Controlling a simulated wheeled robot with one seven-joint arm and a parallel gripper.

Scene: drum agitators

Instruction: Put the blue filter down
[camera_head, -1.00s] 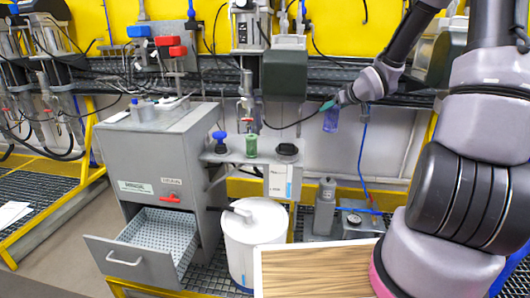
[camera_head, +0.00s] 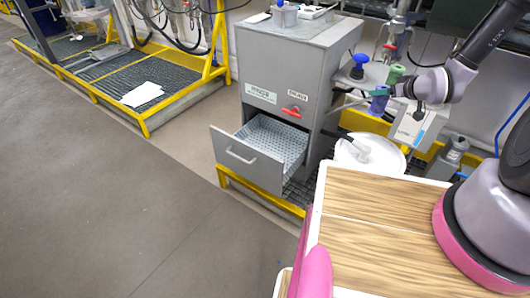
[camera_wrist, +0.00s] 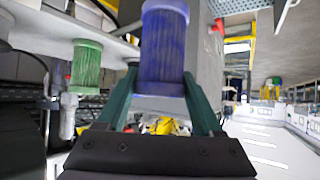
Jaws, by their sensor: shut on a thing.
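My gripper (camera_head: 382,93) is shut on the blue filter (camera_head: 378,104), a short ribbed cylinder. In the wrist view the blue filter (camera_wrist: 164,45) stands upright between the two dark green fingers (camera_wrist: 160,100). It is held in front of the small grey shelf at the cabinet's right side, close to a green filter (camera_head: 396,74). The green filter also shows in the wrist view (camera_wrist: 86,66), at the left, apart from the blue one.
A grey cabinet (camera_head: 290,62) has its perforated drawer (camera_head: 235,154) pulled open. A blue-topped item (camera_head: 358,67) stands on the shelf (camera_head: 375,77). A white lidded bucket (camera_head: 370,155) stands below. My wooden-topped base fills the lower right. Open floor (camera_head: 120,210) lies left.

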